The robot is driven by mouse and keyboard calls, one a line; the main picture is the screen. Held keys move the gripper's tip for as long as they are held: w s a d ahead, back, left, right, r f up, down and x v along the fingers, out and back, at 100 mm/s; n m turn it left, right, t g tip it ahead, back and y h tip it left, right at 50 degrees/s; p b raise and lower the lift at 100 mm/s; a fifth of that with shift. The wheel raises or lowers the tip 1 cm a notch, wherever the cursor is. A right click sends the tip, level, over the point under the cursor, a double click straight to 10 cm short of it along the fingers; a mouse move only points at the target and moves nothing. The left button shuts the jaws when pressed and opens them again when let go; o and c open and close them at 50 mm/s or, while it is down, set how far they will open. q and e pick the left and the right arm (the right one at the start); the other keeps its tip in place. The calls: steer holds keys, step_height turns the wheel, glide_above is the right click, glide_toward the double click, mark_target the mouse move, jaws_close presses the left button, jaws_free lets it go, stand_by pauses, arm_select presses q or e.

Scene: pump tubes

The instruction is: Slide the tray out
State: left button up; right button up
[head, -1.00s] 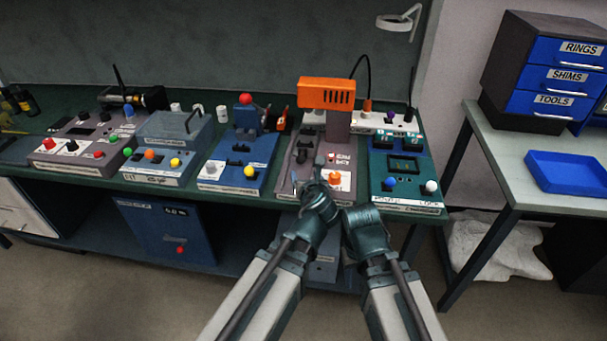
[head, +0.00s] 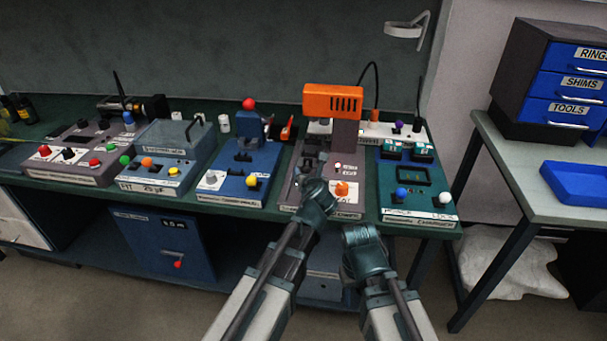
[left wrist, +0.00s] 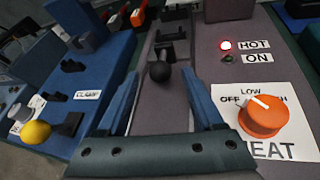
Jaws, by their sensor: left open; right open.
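The tray appears to be the grey sliding strip (left wrist: 160,108) of the heat station, with a black ball knob (left wrist: 159,71) at its near end and dark holders (left wrist: 170,37) behind it. In the head view the heat station (head: 349,213) has an orange heater head (head: 332,100) above it. My left gripper (left wrist: 160,79) is open, its blue fingers on either side of the knob; I cannot tell whether they touch it. In the head view my left gripper (head: 314,172) hides part of the strip. My right gripper (head: 359,232) is in front of the bench; its fingers are hard to make out.
The blue clamp station (head: 232,188) stands left and the green station (head: 418,216) right. Drawers (head: 563,84) and a blue bin (head: 580,182) stand on the side table.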

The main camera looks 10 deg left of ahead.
arm_select(q)
steer(key=shift+x, duration=1.15)
jaws_close()
stand_by(0.7)
